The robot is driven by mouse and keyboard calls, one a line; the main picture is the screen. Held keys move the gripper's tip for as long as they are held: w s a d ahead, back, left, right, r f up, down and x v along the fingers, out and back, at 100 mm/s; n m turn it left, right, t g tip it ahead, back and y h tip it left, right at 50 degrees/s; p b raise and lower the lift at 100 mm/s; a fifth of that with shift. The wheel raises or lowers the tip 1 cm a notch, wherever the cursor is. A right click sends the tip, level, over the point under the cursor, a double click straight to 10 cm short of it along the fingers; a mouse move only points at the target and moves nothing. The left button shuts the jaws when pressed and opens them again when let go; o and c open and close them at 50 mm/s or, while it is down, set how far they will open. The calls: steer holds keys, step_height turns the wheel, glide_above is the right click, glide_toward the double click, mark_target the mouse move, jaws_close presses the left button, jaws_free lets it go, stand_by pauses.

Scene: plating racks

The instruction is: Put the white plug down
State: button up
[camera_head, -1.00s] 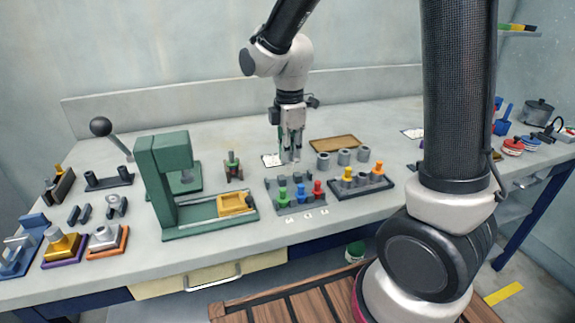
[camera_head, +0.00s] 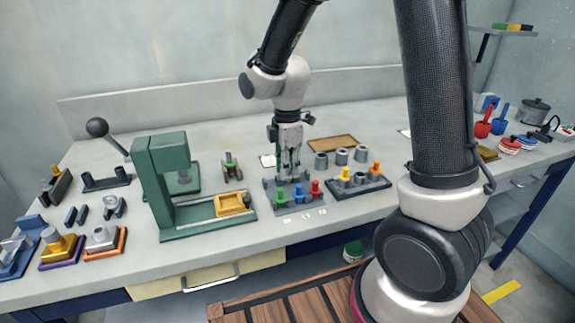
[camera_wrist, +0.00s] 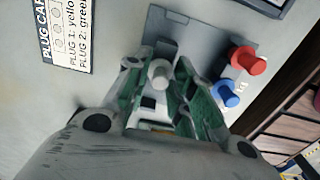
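The white plug (camera_wrist: 160,73) shows in the wrist view between the two fingers of my gripper (camera_wrist: 159,66), which look closed on its sides. In the head view my gripper (camera_head: 289,171) points down at the back part of a grey rack (camera_head: 301,207), and the plug cannot be told apart there. The same rack (camera_wrist: 205,28) shows ahead of the fingers in the wrist view. It holds a green plug (camera_head: 281,197), a blue plug (camera_head: 299,191) and a red plug (camera_head: 315,188). Whether the white plug touches the rack cannot be told.
A second rack (camera_head: 374,188) with yellow and orange plugs stands to the right. Several grey cylinders (camera_head: 341,157) stand behind it. A printed plug card (camera_wrist: 66,36) lies beside the grey rack. A green press (camera_head: 165,170) stands to the left.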

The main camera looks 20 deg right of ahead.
steer(key=shift+r, duration=0.15)
step_height(320, 180, up, 12)
steer(key=r, duration=0.1)
steer(key=s+d+r+m+t, duration=0.2)
steer(key=s+d+m, duration=0.5)
steer(key=s+m, duration=0.2)
steer(key=s+d+r+m+t, duration=0.2)
steer(key=s+d+r+m, duration=0.1)
steer(key=s+d+m, duration=0.5)
steer(key=shift+s+m, duration=0.5)
steer(key=shift+s, duration=0.5)
